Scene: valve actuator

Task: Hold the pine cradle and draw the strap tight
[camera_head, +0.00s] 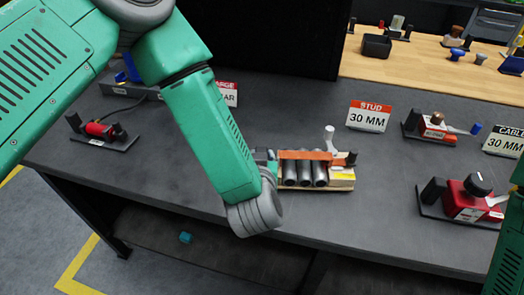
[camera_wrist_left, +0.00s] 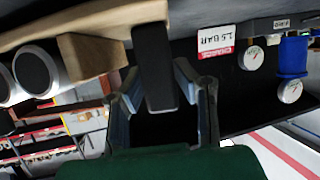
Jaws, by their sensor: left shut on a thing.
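The pine cradle (camera_head: 318,187) sits on the grey bench near its front edge, with three dark metal tubes (camera_head: 304,174) in it. An orange strap (camera_head: 308,155) lies across the tubes. A pale lever (camera_head: 329,138) stands up at the cradle's right end, beside a black end piece (camera_head: 351,158). My left gripper (camera_head: 265,160) is at the cradle's left end, partly hidden by its wrist. The left wrist view shows its fingers (camera_wrist_left: 160,88) shut around a dark upright grip (camera_wrist_left: 158,65) on the pale wooden cradle (camera_wrist_left: 90,55). My right gripper is out of view.
An orange STUD 30 MM sign (camera_head: 369,116) stands behind the cradle. Red devices stand to the right (camera_head: 470,200) and far left (camera_head: 99,130). A small black tray (camera_head: 377,46) is on the wooden bench behind.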

